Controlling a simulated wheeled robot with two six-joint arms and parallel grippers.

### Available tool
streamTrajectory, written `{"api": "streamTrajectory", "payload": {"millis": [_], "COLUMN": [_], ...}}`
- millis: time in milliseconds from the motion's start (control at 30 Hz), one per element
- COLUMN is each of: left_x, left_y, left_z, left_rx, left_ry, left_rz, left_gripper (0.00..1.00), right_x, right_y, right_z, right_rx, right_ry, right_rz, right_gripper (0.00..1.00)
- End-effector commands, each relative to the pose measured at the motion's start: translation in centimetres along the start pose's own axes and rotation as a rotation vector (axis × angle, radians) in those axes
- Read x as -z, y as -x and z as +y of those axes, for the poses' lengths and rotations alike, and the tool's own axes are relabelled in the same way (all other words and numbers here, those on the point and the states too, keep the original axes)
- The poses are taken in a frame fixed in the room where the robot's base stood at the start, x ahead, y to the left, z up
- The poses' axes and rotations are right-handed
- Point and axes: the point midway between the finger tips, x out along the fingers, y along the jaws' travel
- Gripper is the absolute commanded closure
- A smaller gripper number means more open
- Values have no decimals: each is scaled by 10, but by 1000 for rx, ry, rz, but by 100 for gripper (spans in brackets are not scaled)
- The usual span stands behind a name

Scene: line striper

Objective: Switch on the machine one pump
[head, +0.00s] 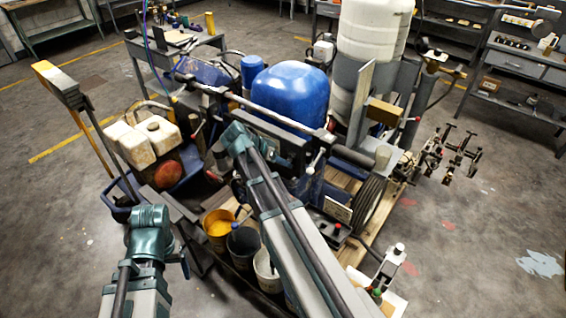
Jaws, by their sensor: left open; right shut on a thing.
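The line striper stands in the middle, with a blue rounded tank (290,92) and a large white tank (375,30). A dark wheel (369,203) shows at its right. My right arm reaches up across its near side, and my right gripper (222,160) is at the machine's left-middle part. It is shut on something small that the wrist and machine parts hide. My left gripper (184,264) is low at the left, open and apart from the machine; its fingers are hard to make out. I cannot make out the pump switch.
Yellow, dark and white buckets (219,226) stand close between my arms. Dirty white containers (149,140) and a yellow-topped post (58,82) are at the left. A metal stand of spray parts (447,155) is at the right.

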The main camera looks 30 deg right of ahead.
Motion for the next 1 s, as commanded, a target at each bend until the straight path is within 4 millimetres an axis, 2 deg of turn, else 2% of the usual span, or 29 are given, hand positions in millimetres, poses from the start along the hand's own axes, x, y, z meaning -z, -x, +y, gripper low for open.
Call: {"api": "streamTrajectory", "payload": {"millis": [33,67,200,233,500,633,767,1000], "left_x": [0,0,0,0,0,0,-2,-4], "left_y": [0,0,0,0,1,9,27,64], "left_z": [0,0,0,0,0,-1,-3,-6], "left_rx": [0,0,0,0,0,0,0,-1], "left_ry": [0,0,0,0,0,0,-1,6], "left_rz": [0,0,0,0,0,0,0,0], "left_gripper": [18,18,18,18,18,18,18,18], "right_x": [1,1,1,1,1,2,4,5], "right_y": [0,0,0,0,1,10,32,81], "right_z": [0,0,0,0,0,0,1,2], "right_rx": [0,0,0,0,0,1,2,1], "right_ry": [0,0,0,0,0,1,2,2], "right_rz": [1,1,2,2,2,2,3,3], "right_gripper": [100,76,51,48,48,48,48,48]}}
